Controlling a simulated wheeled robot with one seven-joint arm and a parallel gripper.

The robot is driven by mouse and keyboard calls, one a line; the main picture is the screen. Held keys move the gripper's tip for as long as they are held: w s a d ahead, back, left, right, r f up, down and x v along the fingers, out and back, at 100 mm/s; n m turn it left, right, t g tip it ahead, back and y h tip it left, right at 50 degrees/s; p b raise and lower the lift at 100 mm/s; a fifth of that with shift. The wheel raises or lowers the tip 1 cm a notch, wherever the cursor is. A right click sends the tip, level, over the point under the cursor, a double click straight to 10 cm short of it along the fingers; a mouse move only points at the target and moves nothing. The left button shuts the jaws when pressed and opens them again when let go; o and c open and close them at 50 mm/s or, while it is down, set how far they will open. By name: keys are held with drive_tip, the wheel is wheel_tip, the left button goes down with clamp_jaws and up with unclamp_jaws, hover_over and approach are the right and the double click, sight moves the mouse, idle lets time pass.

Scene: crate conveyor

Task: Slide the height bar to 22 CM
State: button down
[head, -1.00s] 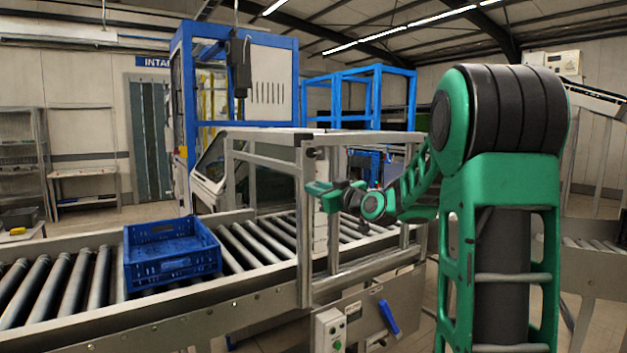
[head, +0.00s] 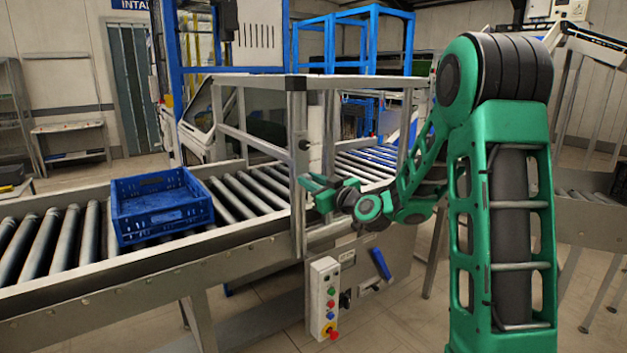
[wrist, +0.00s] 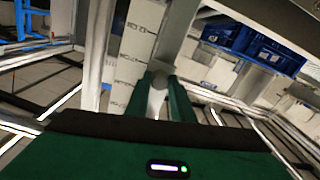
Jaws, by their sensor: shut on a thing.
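The height bar (head: 255,143) is a grey bar across the rollers, below the top of the metal frame. A dark knob (head: 304,145) shows on the near post. A white scale (wrist: 138,45) with dark marks stands behind the handle. Its numbers are too small and blurred to read, so I cannot tell the bar's height.
A blue crate (head: 160,205) sits on the rollers left of the frame (head: 298,115). A control box (head: 323,298) with coloured buttons and a blue lever (head: 381,263) are below my gripper. The floor in front is open.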

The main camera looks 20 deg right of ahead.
drive_tip(key=c, duration=1.5)
unclamp_jaws()
drive_tip(key=shift+c, duration=0.2)
drive_tip(key=shift+s, duration=0.1)
drive_tip(key=s+d, duration=0.2)
drive_tip(key=s, duration=0.8)
drive_tip(key=shift+s, duration=0.2)
drive_tip(key=s+a+f+g, duration=0.3)
drive_tip(key=s+f+g, duration=0.6)
drive_tip(key=s+f, duration=0.25)
drive_tip(key=s+d+m+g+h, duration=0.1)
drive_tip(key=s+d+m+g, duration=0.1)
drive_tip(key=s, duration=0.7)
drive_tip(key=s+d+m+g+h, duration=0.1)
drive_tip(key=s+m+g, duration=0.3)
drive_tip(key=s, duration=0.5)
drive_tip(key=s+d+m+g+h, duration=0.1)
drive_tip(key=s+d+m, duration=0.3)
drive_tip(key=s, duration=0.5)
drive_tip(key=shift+s+f+m+g, duration=0.2)
drive_tip(key=shift+f+m+g, duration=0.15)
drive_tip(key=shift+g, duration=0.55)
